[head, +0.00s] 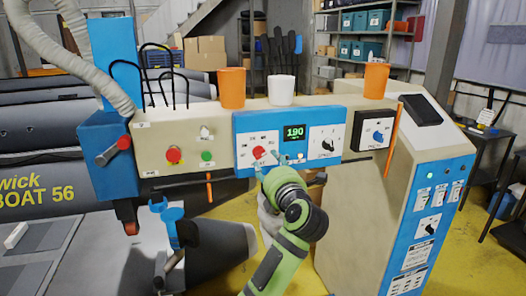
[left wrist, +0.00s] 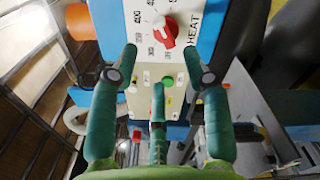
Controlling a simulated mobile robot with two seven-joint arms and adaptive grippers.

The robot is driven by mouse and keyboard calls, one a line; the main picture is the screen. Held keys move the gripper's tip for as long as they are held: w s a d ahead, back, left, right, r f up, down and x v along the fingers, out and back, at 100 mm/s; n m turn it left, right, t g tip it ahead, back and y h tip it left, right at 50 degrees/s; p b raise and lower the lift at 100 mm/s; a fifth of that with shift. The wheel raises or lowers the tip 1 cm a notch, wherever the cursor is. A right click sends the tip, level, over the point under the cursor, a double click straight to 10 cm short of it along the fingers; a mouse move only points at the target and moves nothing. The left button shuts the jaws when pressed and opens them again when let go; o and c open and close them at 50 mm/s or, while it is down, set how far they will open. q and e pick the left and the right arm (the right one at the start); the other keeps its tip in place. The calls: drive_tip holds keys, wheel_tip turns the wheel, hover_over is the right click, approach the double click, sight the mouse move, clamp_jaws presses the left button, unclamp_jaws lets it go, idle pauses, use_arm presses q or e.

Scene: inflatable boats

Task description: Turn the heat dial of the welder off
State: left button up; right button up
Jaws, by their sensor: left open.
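The red heat dial (head: 259,153) sits at the left of the blue control panel (head: 242,126) on the welder (head: 161,147). In the left wrist view the dial (left wrist: 163,33) is on a white face with numbers, beside the word HEAT. It has a white pointer mark; I cannot tell its exact setting. A display (head: 294,132) reads 190. My left gripper (head: 268,165) is just below and in front of the dial. In the left wrist view its fingers (left wrist: 160,52) are spread apart, with the dial beyond the gap and nothing between them. My right gripper is not in view.
A black dial (head: 327,147) and a blue dial (head: 378,138) are to the right. A red button (head: 174,155) and green button (head: 208,156) are to the left. Orange (head: 232,88) and white (head: 281,90) cups stand on top. A blue claw-shaped part (head: 168,212) hangs below.

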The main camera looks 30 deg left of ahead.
sight(262, 154)
use_arm(q)
drive_tip(key=p+x, duration=0.2)
drive_tip(key=x, duration=0.4)
drive_tip(key=shift+w+a+p, duration=0.25)
drive_tip(key=shift+a+p, duration=0.1)
drive_tip(key=shift+f, duration=0.1)
clamp_jaws()
